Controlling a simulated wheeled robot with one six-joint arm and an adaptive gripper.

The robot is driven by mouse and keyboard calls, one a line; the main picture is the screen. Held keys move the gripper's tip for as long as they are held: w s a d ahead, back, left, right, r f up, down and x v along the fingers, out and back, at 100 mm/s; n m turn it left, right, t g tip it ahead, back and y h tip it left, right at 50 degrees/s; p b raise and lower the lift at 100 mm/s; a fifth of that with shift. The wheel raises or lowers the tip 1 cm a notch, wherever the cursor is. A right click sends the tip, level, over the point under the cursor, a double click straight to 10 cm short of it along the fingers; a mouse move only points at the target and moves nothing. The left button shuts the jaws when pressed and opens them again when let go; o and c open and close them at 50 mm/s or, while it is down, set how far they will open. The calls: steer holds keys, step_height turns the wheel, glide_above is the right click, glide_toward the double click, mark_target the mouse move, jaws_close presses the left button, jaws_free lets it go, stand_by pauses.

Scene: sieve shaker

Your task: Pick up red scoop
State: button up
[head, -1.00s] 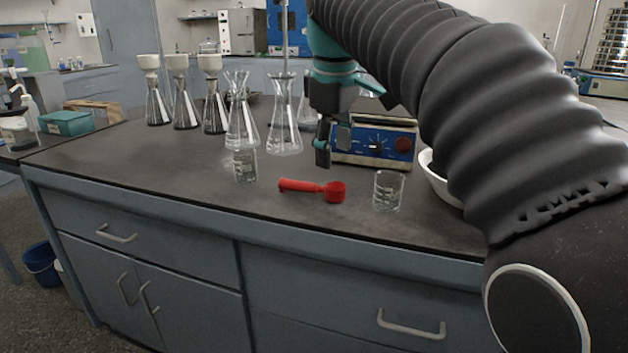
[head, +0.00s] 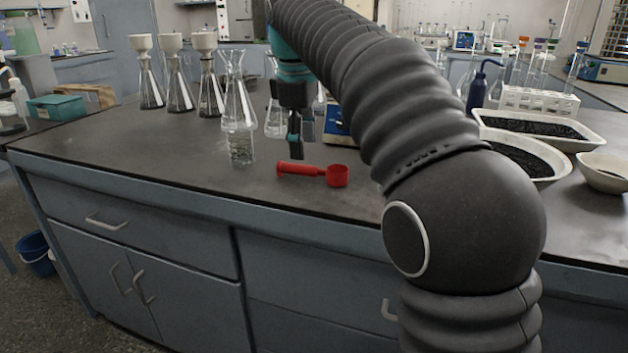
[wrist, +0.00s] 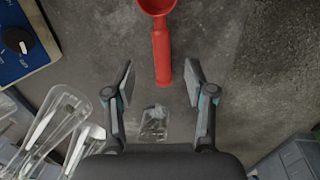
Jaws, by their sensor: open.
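The red scoop (head: 305,170) lies flat on the dark bench top, its handle to the left and its round cup to the right in the head view. In the wrist view the scoop (wrist: 162,55) has its cup at the top edge, and its handle end points down between the fingers. My gripper (head: 297,148) hangs pointing down above and just behind the scoop's handle. In the wrist view my gripper (wrist: 160,82) is open, with one finger on each side of the handle end and nothing held.
A glass beaker (head: 242,155) stands left of the scoop, near a conical flask (head: 239,105). Flasks with white funnels (head: 175,85) stand further left. A blue device (head: 337,122) is behind, partly hidden by my arm. White trays (head: 595,143) of dark grains sit right.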

mark_target(303, 165)
steer(key=shift+w+a+f+b, duration=0.1)
steer(key=shift+f+b, duration=0.2)
steer(key=shift+f, duration=0.65)
steer(key=shift+w+d+f+b, duration=0.15)
steer(key=shift+f+b, duration=0.1)
steer(key=shift+f, duration=0.7)
steer(key=shift+w+a+f+b, duration=0.15)
steer(key=shift+f+b, duration=0.15)
steer(key=shift+f, duration=0.65)
steer(key=shift+c, duration=0.3)
jaws_close()
